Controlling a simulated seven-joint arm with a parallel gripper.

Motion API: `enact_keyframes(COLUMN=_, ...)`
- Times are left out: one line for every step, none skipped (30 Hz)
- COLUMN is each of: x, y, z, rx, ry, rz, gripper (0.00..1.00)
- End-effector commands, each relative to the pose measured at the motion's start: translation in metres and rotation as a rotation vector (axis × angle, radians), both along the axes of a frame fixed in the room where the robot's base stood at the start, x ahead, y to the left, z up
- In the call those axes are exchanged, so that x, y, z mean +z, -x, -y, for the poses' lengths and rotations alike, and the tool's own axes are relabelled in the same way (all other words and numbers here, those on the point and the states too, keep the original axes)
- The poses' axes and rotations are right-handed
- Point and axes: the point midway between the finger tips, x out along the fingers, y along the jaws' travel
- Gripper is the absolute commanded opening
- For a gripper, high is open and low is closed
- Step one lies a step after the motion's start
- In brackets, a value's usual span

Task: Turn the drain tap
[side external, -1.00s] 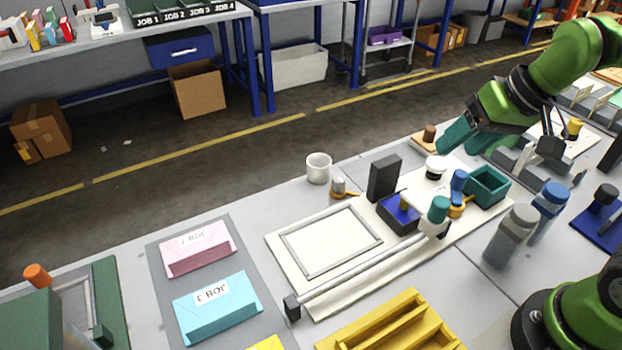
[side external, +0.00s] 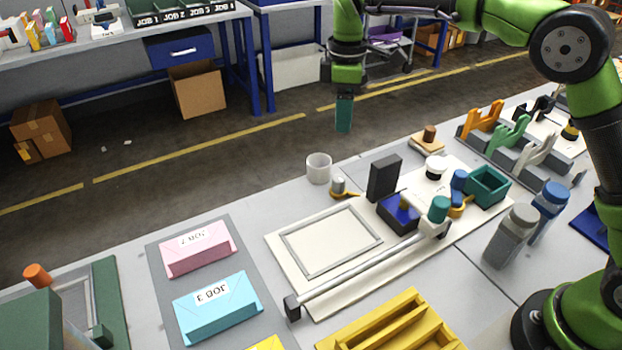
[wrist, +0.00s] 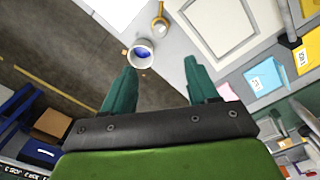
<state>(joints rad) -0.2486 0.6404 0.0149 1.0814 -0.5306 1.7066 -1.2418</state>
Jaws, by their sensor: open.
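A small grey fitting with an orange lever (side external: 346,193) stands beside the white cup (side external: 319,168) at the bench's back edge; it looks like the drain tap, though I cannot be sure. Its orange lever (wrist: 160,22) and the cup (wrist: 142,53), with something blue inside, also show in the wrist view. Another orange part (side external: 459,209) sits below a blue cylinder at the plotter's right end. My gripper (side external: 344,128) points down, raised apart from both. In the wrist view my gripper (wrist: 160,70) has its teal fingers spread, with nothing between them.
A dark upright block (side external: 384,178) stands right of the fitting. The plotter bed (side external: 331,240), with its pen carriage and rail, lies in front. A teal bin (side external: 488,186) and grey and blue bottles (side external: 511,235) are to the right. Open air surrounds my gripper.

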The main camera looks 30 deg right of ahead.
Motion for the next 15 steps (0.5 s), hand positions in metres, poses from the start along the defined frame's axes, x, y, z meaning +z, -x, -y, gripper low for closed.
enact_keyframes(x=-0.005, y=0.0, z=0.0, rx=0.002, ry=0.001, rz=-0.003, gripper=0.59)
enact_keyframes(x=-0.009, y=0.0, z=0.0, rx=0.002, ry=0.001, rz=-0.003, gripper=0.59)
enact_keyframes(x=-0.014, y=0.0, z=0.0, rx=0.001, ry=0.0, rz=-0.004, gripper=0.59)
enact_keyframes(x=-0.019, y=0.001, z=0.0, rx=0.001, ry=0.001, rz=-0.004, gripper=0.59)
enact_keyframes(x=-0.025, y=0.001, z=0.0, rx=0.001, ry=0.0, rz=-0.004, gripper=0.59)
enact_keyframes(x=-0.033, y=0.001, z=0.0, rx=0.001, ry=0.0, rz=-0.005, gripper=0.59)
enact_keyframes(x=-0.04, y=0.001, z=0.0, rx=0.0, ry=0.0, rz=-0.005, gripper=0.59)
enact_keyframes(x=-0.047, y=0.001, z=0.0, rx=0.0, ry=0.001, rz=-0.006, gripper=0.59)
enact_keyframes(x=-0.055, y=0.001, z=0.0, rx=-0.001, ry=0.0, rz=-0.006, gripper=0.59)
enact_keyframes(x=-0.062, y=0.001, z=0.0, rx=-0.001, ry=0.0, rz=-0.005, gripper=0.59)
enact_keyframes(x=-0.069, y=0.001, z=0.0, rx=0.0, ry=0.001, rz=-0.004, gripper=0.59)
enact_keyframes(x=-0.078, y=0.001, z=0.0, rx=0.0, ry=-0.001, rz=-0.004, gripper=0.59)
enact_keyframes(x=-0.084, y=0.001, z=0.0, rx=-0.002, ry=0.0, rz=-0.005, gripper=0.59)
enact_keyframes(x=-0.091, y=0.001, z=0.0, rx=-0.001, ry=0.001, rz=-0.004, gripper=0.59)
enact_keyframes(x=-0.1, y=0.001, z=0.0, rx=-0.001, ry=0.0, rz=-0.004, gripper=0.59)
